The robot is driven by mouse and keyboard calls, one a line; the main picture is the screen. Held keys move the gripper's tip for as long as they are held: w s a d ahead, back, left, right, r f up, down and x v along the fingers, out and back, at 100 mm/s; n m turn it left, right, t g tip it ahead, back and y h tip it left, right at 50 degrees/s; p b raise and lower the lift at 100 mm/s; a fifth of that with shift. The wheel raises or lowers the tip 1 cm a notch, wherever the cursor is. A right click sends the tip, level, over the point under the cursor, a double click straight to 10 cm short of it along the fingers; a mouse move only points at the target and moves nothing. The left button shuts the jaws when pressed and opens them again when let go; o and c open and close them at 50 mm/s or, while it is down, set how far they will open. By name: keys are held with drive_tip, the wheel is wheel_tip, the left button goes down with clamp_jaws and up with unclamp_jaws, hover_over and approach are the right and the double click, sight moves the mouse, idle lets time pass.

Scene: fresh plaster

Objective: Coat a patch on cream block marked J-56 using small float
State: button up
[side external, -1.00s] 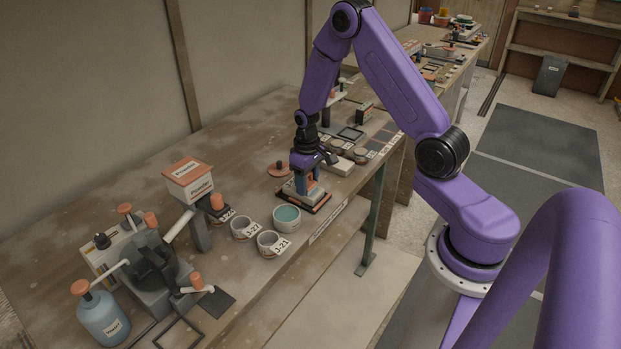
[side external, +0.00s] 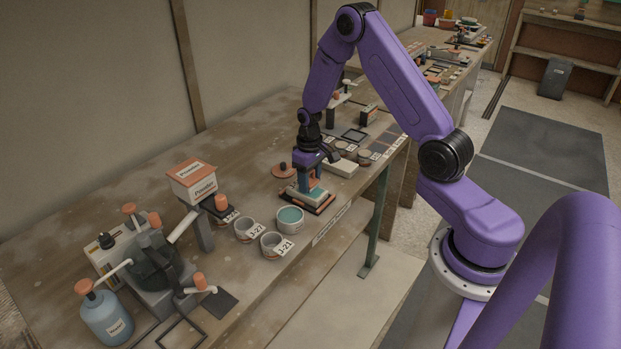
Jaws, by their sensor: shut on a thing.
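My gripper (side external: 306,182) points down over a pale cream block (side external: 298,196) that sits on a dark-edged base on the bench. It is shut on a small tool, taken to be the small float, which my fingers mostly hide. The tool is low, at the block's top; I cannot tell whether it touches. A teal area shows on the block's top beside my fingers. I cannot read a mark on the block. An open tub of teal plaster (side external: 290,217) stands just in front of the block.
A powder box (side external: 193,183) and a water bottle (side external: 106,317) stand to the left.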

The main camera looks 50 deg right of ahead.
drive_tip(key=shift+a, duration=1.2)
drive_tip(key=shift+a+r, duration=0.1)
drive_tip(key=shift+a, duration=0.1)
wheel_tip(320, 180, up, 8)
